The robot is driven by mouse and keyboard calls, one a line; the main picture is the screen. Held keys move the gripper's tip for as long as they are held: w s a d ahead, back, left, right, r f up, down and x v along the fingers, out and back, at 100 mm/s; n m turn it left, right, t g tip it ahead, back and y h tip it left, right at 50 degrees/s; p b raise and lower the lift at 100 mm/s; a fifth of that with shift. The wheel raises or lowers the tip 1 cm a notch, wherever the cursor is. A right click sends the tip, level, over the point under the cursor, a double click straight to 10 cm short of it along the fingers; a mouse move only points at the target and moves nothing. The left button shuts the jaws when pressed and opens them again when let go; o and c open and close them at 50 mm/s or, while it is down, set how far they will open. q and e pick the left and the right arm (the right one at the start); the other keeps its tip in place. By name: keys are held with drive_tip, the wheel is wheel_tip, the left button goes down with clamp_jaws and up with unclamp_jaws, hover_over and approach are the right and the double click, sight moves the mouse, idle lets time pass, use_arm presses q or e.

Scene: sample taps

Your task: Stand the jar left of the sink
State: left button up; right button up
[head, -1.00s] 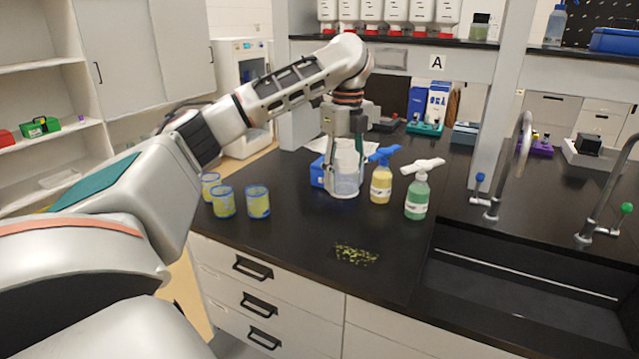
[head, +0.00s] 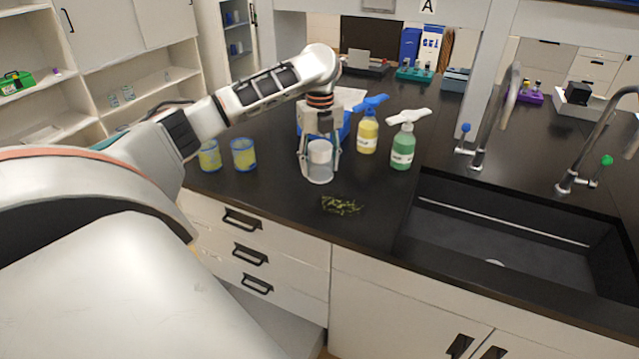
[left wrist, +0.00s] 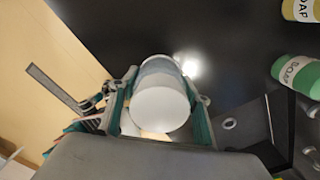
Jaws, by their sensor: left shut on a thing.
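The jar (head: 319,174) is clear with a white lid, upright between the fingers of my left gripper (head: 320,158), which is shut on it. In the left wrist view the white lid (left wrist: 160,108) fills the space between the two fingers (left wrist: 160,115). The jar is over the black counter (head: 265,195), left of the sink (head: 510,225). I cannot tell whether its base touches the counter. A speckled yellow-green patch (head: 341,205) lies just in front and to the right of it. My right gripper is not in view.
A yellow soap bottle (head: 367,138) and a green soap bottle (head: 402,152) stand right of the jar. Two blue-rimmed yellowish beakers (head: 243,156) (head: 209,157) stand to its left. A blue box (head: 345,126) is behind the gripper. The counter between patch and sink is bare.

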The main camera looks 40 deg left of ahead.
sight(319, 146)
use_arm(q)
drive_tip(key=shift+f, duration=3.5)
drive_tip(key=shift+f, duration=0.2)
drive_tip(key=o, duration=1.1)
wheel_tip(319, 146, up, 12)
drive_tip(key=shift+r, duration=0.2)
